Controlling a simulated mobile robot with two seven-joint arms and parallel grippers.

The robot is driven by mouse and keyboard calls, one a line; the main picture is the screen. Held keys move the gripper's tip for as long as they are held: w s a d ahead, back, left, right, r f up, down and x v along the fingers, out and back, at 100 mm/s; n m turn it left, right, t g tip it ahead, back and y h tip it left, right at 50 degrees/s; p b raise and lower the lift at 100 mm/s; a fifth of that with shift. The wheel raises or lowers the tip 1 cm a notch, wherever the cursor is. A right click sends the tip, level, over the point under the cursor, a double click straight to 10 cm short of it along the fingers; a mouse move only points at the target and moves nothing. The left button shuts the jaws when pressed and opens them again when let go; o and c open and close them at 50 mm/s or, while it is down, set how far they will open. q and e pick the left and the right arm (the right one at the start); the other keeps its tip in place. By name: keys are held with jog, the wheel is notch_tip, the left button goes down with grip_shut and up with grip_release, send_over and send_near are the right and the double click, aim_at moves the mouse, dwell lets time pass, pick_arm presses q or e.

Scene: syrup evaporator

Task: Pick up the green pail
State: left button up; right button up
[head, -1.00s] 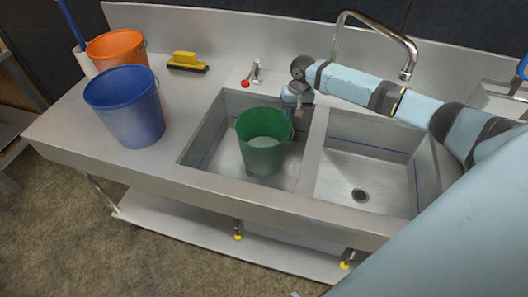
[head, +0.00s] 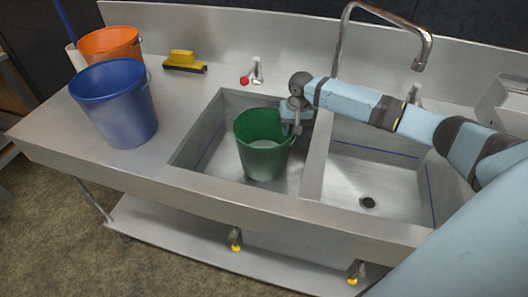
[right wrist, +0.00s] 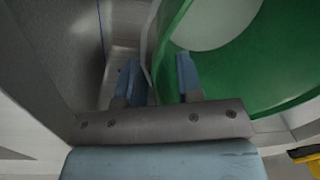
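The green pail (head: 263,158) stands upright in the left basin of the steel sink. My right gripper (head: 291,126) is at the right side of its rim, reaching down from above. In the right wrist view the pail (right wrist: 245,75) fills the upper right. The right gripper (right wrist: 157,78) has its two fingers apart, one inside the pail and one outside, with the wall between them. A gap shows between the fingers and the wall, so they are not closed on it. My left gripper is not in view.
A blue bucket (head: 118,108) and an orange bucket (head: 108,43) stand on the left counter (head: 185,100). A yellow brush (head: 182,59) lies behind. A curved faucet (head: 385,17) rises behind the empty right basin (head: 365,175). A divider separates the basins.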

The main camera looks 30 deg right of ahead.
grip_shut()
dwell(1.2)
jog(key=shift+r, duration=0.15)
